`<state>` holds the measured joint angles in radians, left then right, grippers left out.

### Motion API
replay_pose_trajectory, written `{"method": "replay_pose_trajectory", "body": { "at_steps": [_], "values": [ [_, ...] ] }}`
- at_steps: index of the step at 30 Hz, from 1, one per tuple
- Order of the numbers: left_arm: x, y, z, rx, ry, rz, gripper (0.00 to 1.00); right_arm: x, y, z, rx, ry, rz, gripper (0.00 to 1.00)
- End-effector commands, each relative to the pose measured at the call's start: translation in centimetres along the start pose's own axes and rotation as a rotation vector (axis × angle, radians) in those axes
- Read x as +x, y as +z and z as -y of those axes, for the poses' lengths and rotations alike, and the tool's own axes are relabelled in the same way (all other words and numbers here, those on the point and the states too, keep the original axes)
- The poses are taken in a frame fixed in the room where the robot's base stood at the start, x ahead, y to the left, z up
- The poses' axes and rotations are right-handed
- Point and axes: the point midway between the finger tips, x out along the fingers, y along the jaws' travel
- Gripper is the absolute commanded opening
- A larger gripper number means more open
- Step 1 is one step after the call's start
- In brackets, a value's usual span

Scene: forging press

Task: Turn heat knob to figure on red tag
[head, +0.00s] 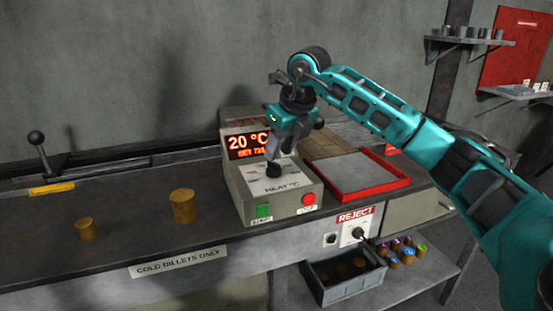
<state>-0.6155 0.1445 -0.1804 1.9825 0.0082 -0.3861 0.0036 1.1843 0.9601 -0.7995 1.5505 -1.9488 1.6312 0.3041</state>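The heat knob (273,170) is a small black knob on top of the beige control box (264,199), above the words "HEAT °C". The box's display (247,142) reads 20 °C in orange, with a smaller "SET" line whose figure is partly hidden by my gripper. My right gripper (275,158) points down at the knob; its fingertips are at or just above it. I cannot tell whether they touch it or how far apart they are. A small red piece (391,150) shows behind my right arm; no figure is readable on it. My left gripper is not in view.
A green button (263,211) and a red button (309,199) sit on the box front. A red-rimmed tray (372,190) stands to its right. Two brass-coloured billets (184,206) stand on the bench at left, near a black-knobbed lever (38,142). A grey bin (344,286) sits below.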

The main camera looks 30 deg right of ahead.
Motion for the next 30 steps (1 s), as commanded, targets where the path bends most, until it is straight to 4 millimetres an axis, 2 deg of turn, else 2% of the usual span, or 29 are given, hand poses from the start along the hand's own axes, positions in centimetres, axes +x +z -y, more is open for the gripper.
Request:
{"method": "replay_pose_trajectory", "body": {
  "at_steps": [1, 6, 18, 30],
  "values": [
    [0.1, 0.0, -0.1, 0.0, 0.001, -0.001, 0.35, 1.0, -0.1, -0.1, 0.0, 0.001, -0.004, 0.37],
    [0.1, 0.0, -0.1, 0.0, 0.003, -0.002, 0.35, 2.8, -0.1, 0.0, 0.001, 0.001, -0.002, 0.37],
    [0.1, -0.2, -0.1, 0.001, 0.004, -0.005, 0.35, 3.4, 0.0, 0.0, -0.001, 0.001, 0.001, 0.36],
    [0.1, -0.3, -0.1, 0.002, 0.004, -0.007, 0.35, 3.4, 0.0, 0.0, 0.0, 0.001, 0.001, 0.0]
  ]
}}
